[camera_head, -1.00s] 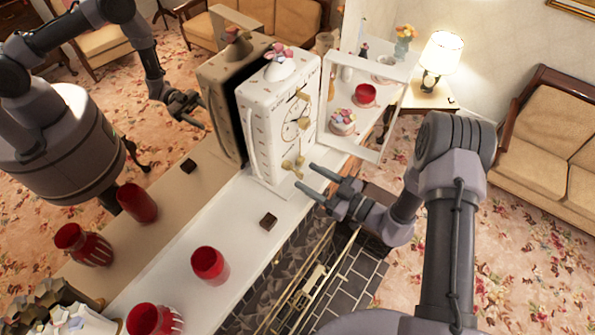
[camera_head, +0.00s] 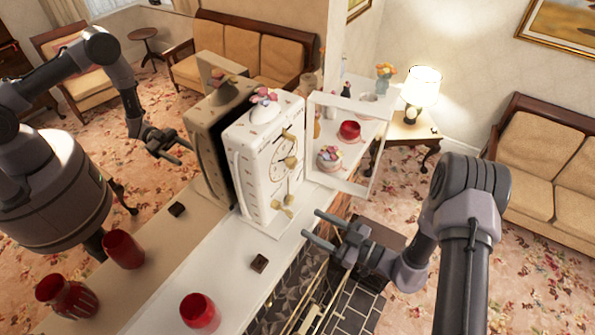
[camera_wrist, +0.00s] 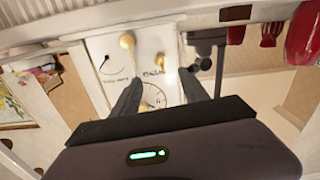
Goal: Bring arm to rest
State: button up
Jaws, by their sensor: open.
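My gripper (camera_head: 322,231) is open and empty in the head view. It is in front of the mantel's edge, just right of a white clock (camera_head: 262,182). The clock stands upright on the white mantel (camera_head: 228,262), with its framed glass door (camera_head: 342,148) swung open to the right. In the wrist view the clock face (camera_wrist: 152,95) and its brass-coloured weights lie beyond and between my fingers (camera_wrist: 165,95). I see nothing held, and the fingers look apart from the clock.
A small dark block (camera_head: 259,263) and a red vase (camera_head: 199,312) stand on the mantel. Beyond the open door are a red cup (camera_head: 350,130) and a lit lamp (camera_head: 421,88). A mirror behind the mantel reflects the room. Open carpet (camera_head: 530,260) lies to the right.

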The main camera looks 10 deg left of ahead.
jog(key=s+f+n+g+h+b, duration=0.35)
jog(key=s+n+b, duration=0.25)
jog(key=n+b, duration=0.7)
jog(key=s+f+n+g+h+b, duration=0.2)
jog(key=s+n+g+b, duration=0.3)
jog(key=n+b, duration=0.8)
jog(key=s+d+f+n+t+h+b, duration=0.3)
jog(key=d+f+n+b, duration=0.3)
jog(key=n+b, duration=0.4)
jog(key=s+d+f+n+t+h+b, duration=0.4)
jog(key=d+n+b, duration=0.5)
jog(key=n, duration=0.7)
notch_tip(320, 180, down, 3)
jog(key=shift+s+d+n+t+h+b, duration=0.15)
jog(key=shift+s+n+t+h+b, duration=0.15)
jog(key=shift+t+h+b, duration=0.7)
